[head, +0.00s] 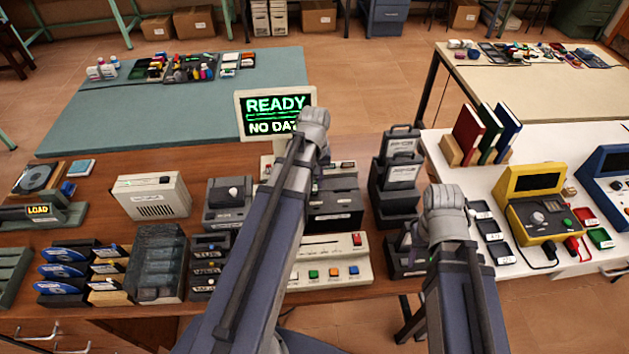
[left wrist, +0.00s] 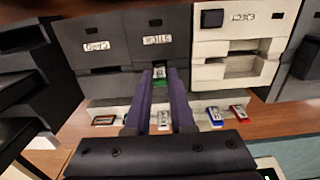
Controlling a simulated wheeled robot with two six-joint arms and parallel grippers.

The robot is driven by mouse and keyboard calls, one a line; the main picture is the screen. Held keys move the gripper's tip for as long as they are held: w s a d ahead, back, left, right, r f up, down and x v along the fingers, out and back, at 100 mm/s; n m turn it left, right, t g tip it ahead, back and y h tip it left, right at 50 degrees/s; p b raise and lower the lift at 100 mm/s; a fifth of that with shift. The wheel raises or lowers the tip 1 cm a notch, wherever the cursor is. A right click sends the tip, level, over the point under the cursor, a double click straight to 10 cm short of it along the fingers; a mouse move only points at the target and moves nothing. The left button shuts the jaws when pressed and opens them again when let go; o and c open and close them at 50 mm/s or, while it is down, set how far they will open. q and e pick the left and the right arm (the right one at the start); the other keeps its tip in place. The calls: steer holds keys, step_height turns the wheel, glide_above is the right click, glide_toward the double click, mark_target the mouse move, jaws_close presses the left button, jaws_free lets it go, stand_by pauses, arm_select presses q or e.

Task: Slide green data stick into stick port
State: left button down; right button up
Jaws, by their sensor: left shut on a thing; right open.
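In the left wrist view, my left gripper (left wrist: 161,78) is shut on the green data stick (left wrist: 160,83), which shows a pale label between the purple fingers. The stick is in front of the lower face of a dark unit marked STICK (left wrist: 156,40). A small slot (left wrist: 155,23) shows above that label. I cannot tell whether the stick touches the unit. In the head view my left arm hides the fingers and the stick. My right gripper (head: 419,238) is mostly hidden behind its own wrist, low at the right of the desk, and holds nothing that I can see.
A screen (head: 275,112) reads READY, NO DATA. A pale rack below the unit holds other sticks, including a blue one (left wrist: 215,116) and a red one (left wrist: 240,113). A pale drive unit (left wrist: 240,45) adjoins on the right. Dark stacked boxes (head: 399,165) stand between my arms.

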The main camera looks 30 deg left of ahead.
arm_select(q)
steer(key=shift+f+b, duration=0.75)
steer(key=shift+f, duration=0.2)
steer(key=c, duration=0.7)
jaws_free()
steer(key=shift+r, duration=0.1)
step_height(320, 180, up, 8)
steer(key=p, duration=0.8)
